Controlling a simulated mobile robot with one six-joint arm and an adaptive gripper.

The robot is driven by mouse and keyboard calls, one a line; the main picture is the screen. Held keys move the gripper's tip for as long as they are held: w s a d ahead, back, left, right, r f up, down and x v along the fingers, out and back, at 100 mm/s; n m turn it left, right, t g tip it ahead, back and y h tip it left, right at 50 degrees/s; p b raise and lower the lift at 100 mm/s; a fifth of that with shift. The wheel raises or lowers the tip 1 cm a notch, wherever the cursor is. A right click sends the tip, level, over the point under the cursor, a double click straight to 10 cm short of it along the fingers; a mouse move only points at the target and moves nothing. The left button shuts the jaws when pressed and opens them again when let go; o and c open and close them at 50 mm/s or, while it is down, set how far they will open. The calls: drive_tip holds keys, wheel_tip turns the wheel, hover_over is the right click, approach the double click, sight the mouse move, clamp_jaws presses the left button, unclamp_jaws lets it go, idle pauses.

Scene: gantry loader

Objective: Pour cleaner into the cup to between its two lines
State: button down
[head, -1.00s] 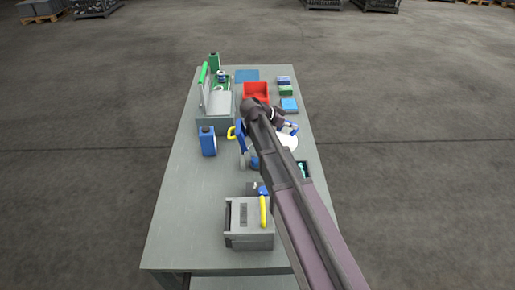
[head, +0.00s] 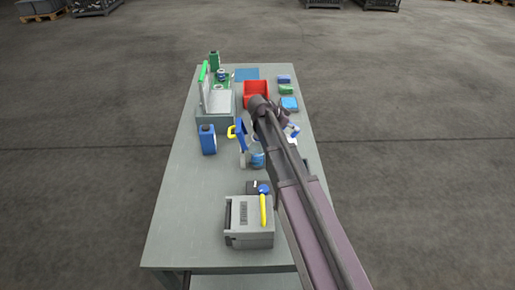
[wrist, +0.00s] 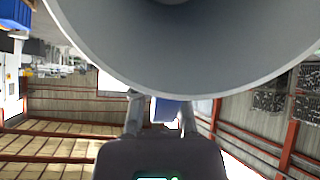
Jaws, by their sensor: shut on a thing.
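My gripper (wrist: 160,108) is shut on a blue part, seen between its fingers in the wrist view. A large pale grey round vessel (wrist: 190,62) fills the top of that view, close to the fingers; it looks like the held thing, with its dark inside facing the camera. In the head view my arm hides most of it; a white bit (head: 293,141) shows right of the arm. A clear cup-like thing with blue in it (head: 257,160) stands on the table just left of my arm. Its lines and level are too small to read. A blue bottle (head: 208,140) stands further left.
A blue upright thing with a yellow loop (head: 233,131) stands near the cup. A grey machine with a yellow handle (head: 249,222) is at the front; a grey open-lidded box (head: 215,108) and red bin (head: 257,93) are behind. The table's (head: 180,220) left front is clear.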

drive_tip(key=shift+w+d+f+y, duration=0.1)
drive_tip(key=shift+d+f+y, duration=0.2)
drive_tip(key=shift+f+y, duration=0.25)
drive_tip(key=shift+d+f, duration=0.1)
drive_tip(key=shift+f, duration=0.1)
drive_tip(key=shift+w+d+f+g+y, duration=0.15)
drive_tip(key=shift+d+f+g+y, duration=0.2)
drive_tip(key=shift+f, duration=0.15)
drive_tip(key=shift+w+d+f+g+y, duration=0.25)
drive_tip(key=shift+d+f+y, duration=0.35)
drive_tip(key=shift+d+y, duration=0.25)
drive_tip(key=shift+w+d+f+g+y, duration=0.1)
drive_tip(key=shift+w+d+f+y, duration=0.2)
drive_tip(key=shift+d+f+y, duration=0.45)
drive_tip(key=shift+w+d+f+g+y, duration=0.25)
drive_tip(key=shift+d+f+y, duration=0.2)
drive_tip(key=shift+d+y, duration=0.5)
drive_tip(key=shift+w+d+f+g+y, duration=0.1)
drive_tip(key=shift+d+f+g+y, duration=0.15)
drive_tip(key=shift+d+y, duration=0.6)
drive_tip(key=shift+a+y, duration=0.2)
drive_tip(key=shift+y, duration=0.1)
